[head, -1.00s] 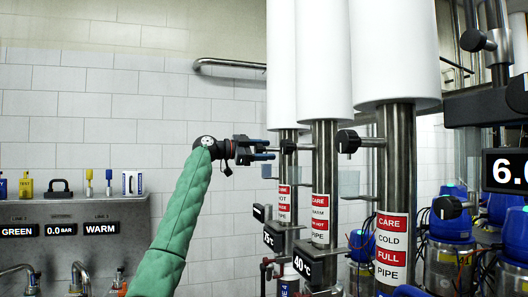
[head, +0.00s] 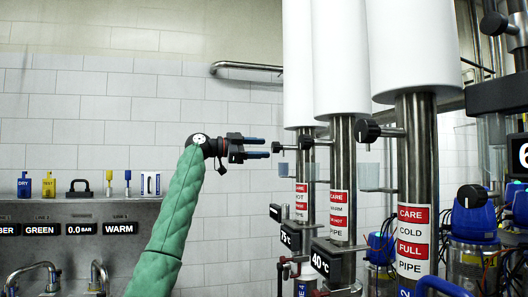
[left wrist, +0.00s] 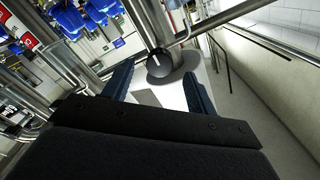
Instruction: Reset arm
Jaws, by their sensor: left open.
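My left arm, in a green quilted sleeve, comes up from the bottom of the head view. Its left gripper (head: 268,148) is open and points right, toward a pipe with a black valve knob. In the left wrist view the open fingers (left wrist: 158,90) flank a round black knob (left wrist: 160,63) on a steel stem, with nothing seen gripped. Contact cannot be told. My right gripper is not in view.
Three steel pipes under white cylinders stand at right, including the cold pipe (head: 413,190) with its black knob (head: 367,130). Blue-topped units (head: 474,221) stand far right. A metal panel (head: 85,240) with displays and taps is at left.

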